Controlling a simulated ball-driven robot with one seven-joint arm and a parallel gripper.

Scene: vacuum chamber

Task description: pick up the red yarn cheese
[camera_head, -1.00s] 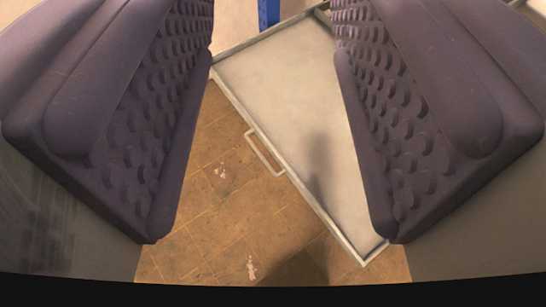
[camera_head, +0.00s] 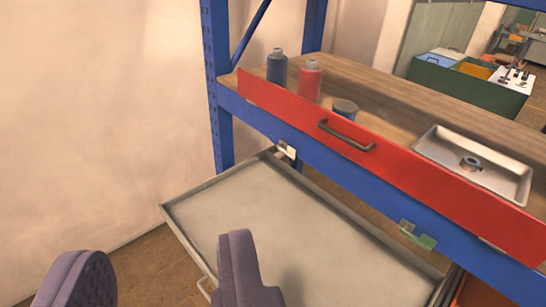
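A red, bottle-like cylinder with a grey top (camera_head: 310,80), which may be the red yarn cheese, stands upright on the wooden shelf behind a red front panel. Its lower part is hidden by the panel. A similar dark blue cylinder (camera_head: 277,68) stands just left of it. My gripper (camera_head: 162,248) shows at the bottom left, its two purple padded fingers wide apart. It is open with nothing seen between the fingers, well below, left of and nearer than the red cylinder.
The red panel (camera_head: 420,184) with a dark handle runs along the blue rack's shelf front. A pulled-out grey metal drawer (camera_head: 260,205) lies below. A small round dark item (camera_head: 345,108) and a metal tray (camera_head: 510,180) holding a roll sit farther right.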

